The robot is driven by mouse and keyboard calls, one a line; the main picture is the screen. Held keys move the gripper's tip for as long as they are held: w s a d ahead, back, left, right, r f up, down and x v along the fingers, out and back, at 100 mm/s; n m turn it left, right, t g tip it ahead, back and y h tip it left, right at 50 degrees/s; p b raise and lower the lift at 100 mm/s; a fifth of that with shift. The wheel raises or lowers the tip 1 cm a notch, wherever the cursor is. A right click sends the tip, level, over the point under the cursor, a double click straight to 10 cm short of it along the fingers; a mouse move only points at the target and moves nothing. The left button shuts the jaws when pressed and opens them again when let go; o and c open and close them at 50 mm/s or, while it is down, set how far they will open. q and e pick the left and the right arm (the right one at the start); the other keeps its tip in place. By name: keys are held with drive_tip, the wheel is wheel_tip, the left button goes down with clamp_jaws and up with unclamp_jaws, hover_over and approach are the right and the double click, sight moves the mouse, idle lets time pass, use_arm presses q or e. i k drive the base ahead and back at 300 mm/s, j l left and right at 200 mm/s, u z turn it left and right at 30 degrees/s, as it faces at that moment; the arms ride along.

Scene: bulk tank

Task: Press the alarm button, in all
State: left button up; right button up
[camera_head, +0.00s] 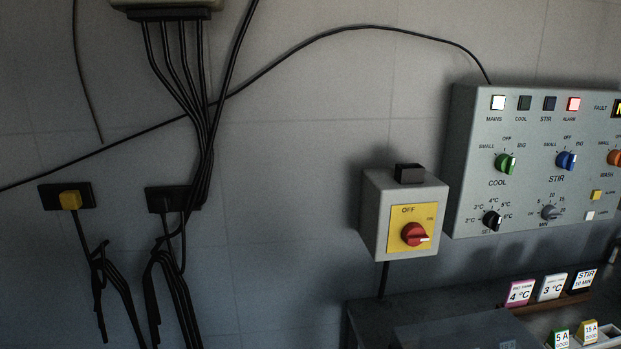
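The small yellow alarm button (597,195) sits at the lower right of the grey control panel (463,165), near the picture's right edge. Its label beside it is small and partly readable as ALARM. The white MAINS lamp (498,102) is lit at the left of the same row. Neither of my grippers shows in the head view, so I cannot see where they are relative to the button.
A grey switch box (376,215) with a red rotary knob (414,234) juts from the wall left of the panel. Label cards (520,292) stand on a dark surface (372,322) below. Black cables (205,150) hang on the left wall.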

sight(595, 195)
drive_tip(key=z, duration=1.5)
